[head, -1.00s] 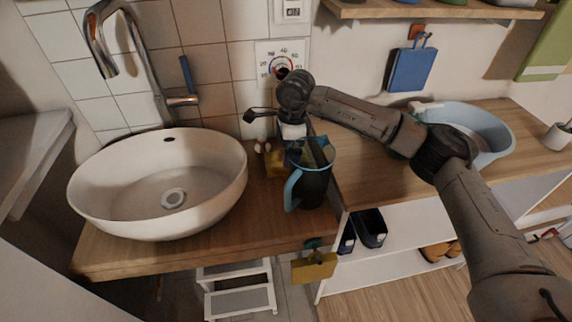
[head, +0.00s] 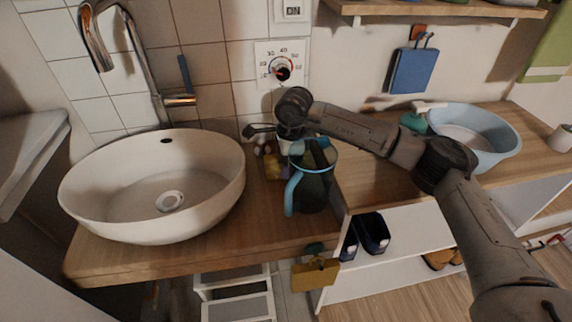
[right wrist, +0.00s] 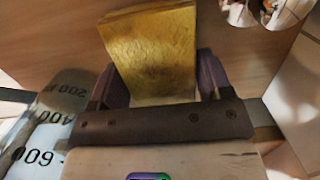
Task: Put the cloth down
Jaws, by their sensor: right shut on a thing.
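A yellow cloth (right wrist: 150,48) sits between the two fingers of my right gripper (right wrist: 159,75) in the right wrist view. My right gripper is shut on it. The cloth's far end lies over the wooden counter; I cannot tell whether it touches the wood. The jug and my wrist hide most of the right gripper there. My left gripper is not in view.
A clear measuring jug (head: 313,188) with a blue handle stands close beside my right gripper. Small pale rounded things (head: 262,148) stand behind the cloth. A white basin (head: 150,215) is at left. Another yellow piece (head: 315,273) hangs at the counter's front edge.

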